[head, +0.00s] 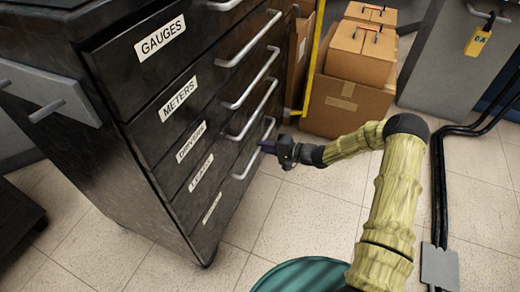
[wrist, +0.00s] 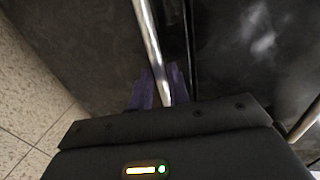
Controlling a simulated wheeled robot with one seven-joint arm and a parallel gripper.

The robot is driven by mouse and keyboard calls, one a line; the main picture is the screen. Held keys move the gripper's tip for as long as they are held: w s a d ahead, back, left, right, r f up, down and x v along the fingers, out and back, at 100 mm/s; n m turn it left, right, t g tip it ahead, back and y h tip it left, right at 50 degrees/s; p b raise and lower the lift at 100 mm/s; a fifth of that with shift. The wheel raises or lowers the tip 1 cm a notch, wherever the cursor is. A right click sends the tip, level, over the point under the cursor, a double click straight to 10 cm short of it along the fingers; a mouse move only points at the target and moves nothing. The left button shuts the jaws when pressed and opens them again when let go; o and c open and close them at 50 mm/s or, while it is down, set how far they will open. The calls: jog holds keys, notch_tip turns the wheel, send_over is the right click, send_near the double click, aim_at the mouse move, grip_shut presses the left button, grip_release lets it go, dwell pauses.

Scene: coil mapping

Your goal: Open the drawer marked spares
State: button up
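A black drawer cabinet has labelled drawers in a column. The labels GAUGES (head: 160,38), METERS (head: 179,97) and DRIVERS (head: 191,142) can be read. The label below those is hard to read, and the bottom label (head: 212,208) is too small to read, so I cannot confirm which says spares. My gripper (head: 268,146) is at the bottom drawer's bar handle (head: 243,172). In the wrist view, its two purple fingers (wrist: 162,86) lie close on either side of the silver handle bar (wrist: 149,32) and appear shut on it. The drawers look closed.
Cardboard boxes (head: 345,105) stand behind the cabinet beside a yellow frame. Black cables (head: 439,190) run along the floor at right. Tiled floor (head: 300,215) before the drawers is clear.

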jog(key=shift+x, duration=1)
jog(key=shift+w+d, duration=0.1)
jog(key=shift+d, duration=0.05)
jog(key=shift+c, duration=0.9)
grip_shut()
jog(key=shift+s, duration=0.25)
